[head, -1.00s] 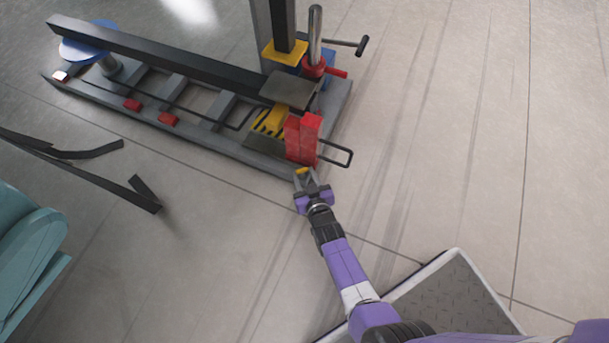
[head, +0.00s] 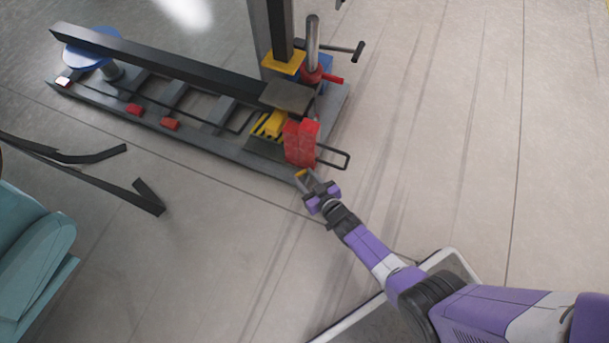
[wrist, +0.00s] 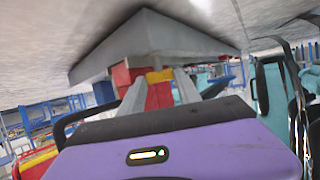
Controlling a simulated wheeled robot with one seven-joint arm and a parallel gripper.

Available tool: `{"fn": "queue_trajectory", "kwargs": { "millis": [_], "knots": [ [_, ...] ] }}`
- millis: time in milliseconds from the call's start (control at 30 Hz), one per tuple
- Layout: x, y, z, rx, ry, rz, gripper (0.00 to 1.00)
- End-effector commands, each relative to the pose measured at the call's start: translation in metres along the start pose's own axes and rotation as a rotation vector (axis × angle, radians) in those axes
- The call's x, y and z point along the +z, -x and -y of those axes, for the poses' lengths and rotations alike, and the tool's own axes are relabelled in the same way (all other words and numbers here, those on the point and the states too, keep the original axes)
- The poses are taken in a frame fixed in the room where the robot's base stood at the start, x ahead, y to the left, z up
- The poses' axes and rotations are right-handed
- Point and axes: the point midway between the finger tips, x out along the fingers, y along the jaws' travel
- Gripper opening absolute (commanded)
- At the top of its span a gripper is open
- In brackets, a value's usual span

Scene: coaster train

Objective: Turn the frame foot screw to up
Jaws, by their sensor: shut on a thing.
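The frame foot screw (head: 300,173) shows as a small yellow piece at the near right corner of the grey frame (head: 215,150). In the wrist view its yellow head (wrist: 160,76) lies between my two finger ends, under the frame's grey corner (wrist: 150,40). My gripper (head: 305,176) is shut on it, with the wrist slanting down to the right in the head view. The fingers (wrist: 160,84) hide part of the screw, and I cannot tell which way it is turned.
Red blocks (head: 300,143) and a black wire loop (head: 335,158) stand just beyond my gripper on the frame. A dark post and a crank handle (head: 345,48) rise behind. A teal seat (head: 30,240) and black bars (head: 140,195) are at left. The floor at right is clear.

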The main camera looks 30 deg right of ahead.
Motion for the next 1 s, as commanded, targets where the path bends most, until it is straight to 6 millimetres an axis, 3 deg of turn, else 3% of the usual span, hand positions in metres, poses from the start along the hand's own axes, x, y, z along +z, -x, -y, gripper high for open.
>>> {"fn": "queue_trajectory", "kwargs": {
  "millis": [600,1000],
  "knots": [
    [0.000,-0.005,-0.012,-0.342,0.150,0.003,0.00],
    [-0.003,-0.007,-0.013,-0.455,0.200,0.000,0.00]
  ]
}}
